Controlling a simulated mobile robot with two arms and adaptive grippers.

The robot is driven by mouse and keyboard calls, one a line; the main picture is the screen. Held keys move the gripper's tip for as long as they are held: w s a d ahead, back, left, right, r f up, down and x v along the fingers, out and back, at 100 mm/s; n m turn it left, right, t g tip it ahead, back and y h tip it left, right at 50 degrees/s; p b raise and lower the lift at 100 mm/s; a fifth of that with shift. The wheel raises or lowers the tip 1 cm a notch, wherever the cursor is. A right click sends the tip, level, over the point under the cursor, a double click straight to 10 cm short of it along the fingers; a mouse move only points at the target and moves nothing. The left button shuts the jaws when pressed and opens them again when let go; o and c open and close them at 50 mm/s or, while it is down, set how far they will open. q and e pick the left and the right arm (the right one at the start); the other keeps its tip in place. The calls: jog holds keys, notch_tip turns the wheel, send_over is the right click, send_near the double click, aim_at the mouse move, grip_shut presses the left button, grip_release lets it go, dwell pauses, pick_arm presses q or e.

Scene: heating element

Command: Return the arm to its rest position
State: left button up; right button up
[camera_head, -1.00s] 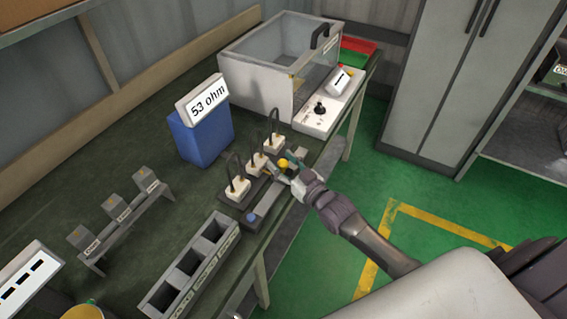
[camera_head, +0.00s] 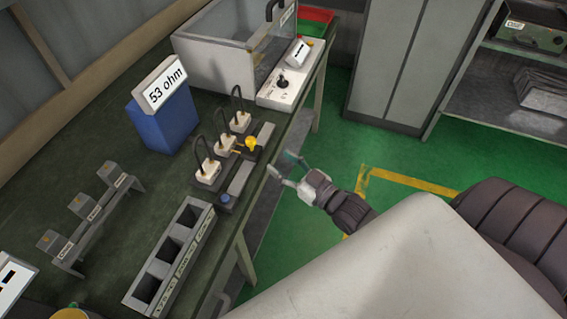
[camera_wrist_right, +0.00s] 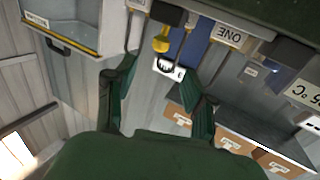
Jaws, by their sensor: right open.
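My right gripper (camera_head: 291,174) is open and empty in the head view. It is off the right edge of the workbench (camera_head: 100,150), above the green floor. In the right wrist view its two dark green fingers (camera_wrist_right: 160,95) stand apart with nothing between them. The yellow knob (camera_head: 251,143) sits at the row of white plugs on the bench, to the left of the gripper and apart from it. The knob also shows in the wrist view (camera_wrist_right: 162,42), beyond the fingers. My left gripper is not in view.
A blue meter (camera_head: 163,122) reads 53 ohm. A clear-walled box (camera_head: 215,62) stands at the back. A three-slot grey holder (camera_head: 168,262) lies along the bench's front edge. A grey cabinet (camera_head: 405,60) and shelf (camera_head: 510,90) stand right. The green floor beside the bench is free.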

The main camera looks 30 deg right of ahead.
jog(key=shift+f, duration=0.1)
dwell(0.3)
jog(key=s+d+f+g+h, duration=0.1)
jog(key=s+f+g, duration=0.15)
jog(key=f, duration=0.65)
jog(key=s+d+f+m+g+h, duration=0.15)
jog(key=s+f, duration=0.25)
jog(key=f, duration=0.5)
jog(key=s+d+f+g+h, duration=0.1)
jog(key=s+f+g, duration=0.2)
jog(key=f, duration=0.6)
jog(key=s+a+f+g, duration=0.2)
jog(key=s+f, duration=0.4)
jog(key=s, duration=0.3)
jog(key=s+a+f+g, duration=0.2)
jog(key=s+f+g, duration=0.2)
jog(key=s+f, duration=0.3)
jog(key=s+a+f+g+h, duration=0.1)
jog(key=s+f, duration=0.5)
jog(key=s, duration=0.6)
jog(key=shift+s+a+f+n+g, duration=0.25)
jog(key=shift+a+n+g, duration=0.25)
jog(key=shift+g, duration=0.7)
jog(key=shift+r, duration=0.1)
